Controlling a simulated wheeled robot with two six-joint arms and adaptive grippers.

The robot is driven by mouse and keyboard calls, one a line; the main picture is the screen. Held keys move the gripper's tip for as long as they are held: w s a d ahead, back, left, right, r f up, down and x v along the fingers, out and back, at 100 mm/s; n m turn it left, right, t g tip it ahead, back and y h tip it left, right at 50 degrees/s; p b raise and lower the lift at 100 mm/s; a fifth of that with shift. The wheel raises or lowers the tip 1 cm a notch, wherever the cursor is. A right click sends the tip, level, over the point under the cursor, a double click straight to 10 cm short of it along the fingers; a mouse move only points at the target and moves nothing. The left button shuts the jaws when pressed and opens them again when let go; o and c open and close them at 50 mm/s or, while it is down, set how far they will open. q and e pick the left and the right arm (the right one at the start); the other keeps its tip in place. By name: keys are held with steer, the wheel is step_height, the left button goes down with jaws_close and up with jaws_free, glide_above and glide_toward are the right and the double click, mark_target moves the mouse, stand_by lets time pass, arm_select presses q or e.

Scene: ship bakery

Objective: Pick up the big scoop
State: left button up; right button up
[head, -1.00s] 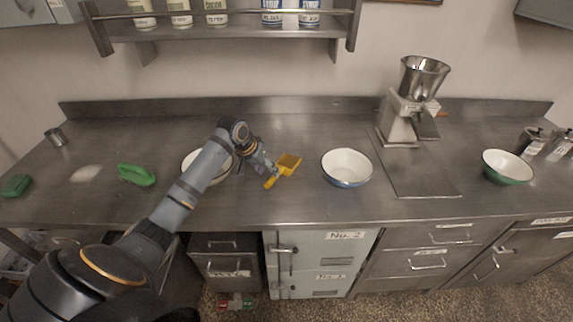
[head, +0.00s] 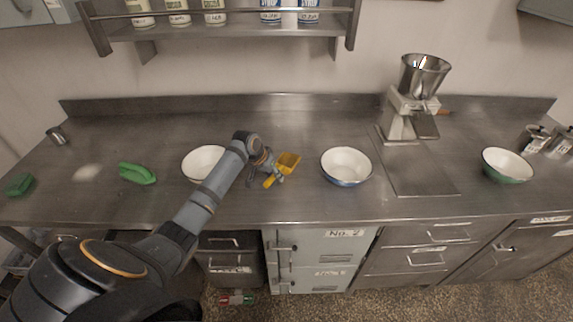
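A yellow scoop (head: 289,161) lies on the steel counter left of the blue-rimmed bowl, its handle pointing toward the front left. A green scoop (head: 138,174) lies farther left and looks somewhat longer than the yellow one. My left gripper (head: 270,175) is low over the counter at the yellow scoop's handle. The fingers are small and partly overlap the handle, so I cannot tell whether they are open or shut on it. My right gripper is not in view.
A white bowl (head: 203,160) stands behind my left arm. A blue-rimmed bowl (head: 346,167) stands right of the yellow scoop. A grinder (head: 410,105), a green bowl (head: 507,166) and metal canisters stand to the right. A green block (head: 19,185) lies far left.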

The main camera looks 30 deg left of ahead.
arm_select(q)
jaws_close()
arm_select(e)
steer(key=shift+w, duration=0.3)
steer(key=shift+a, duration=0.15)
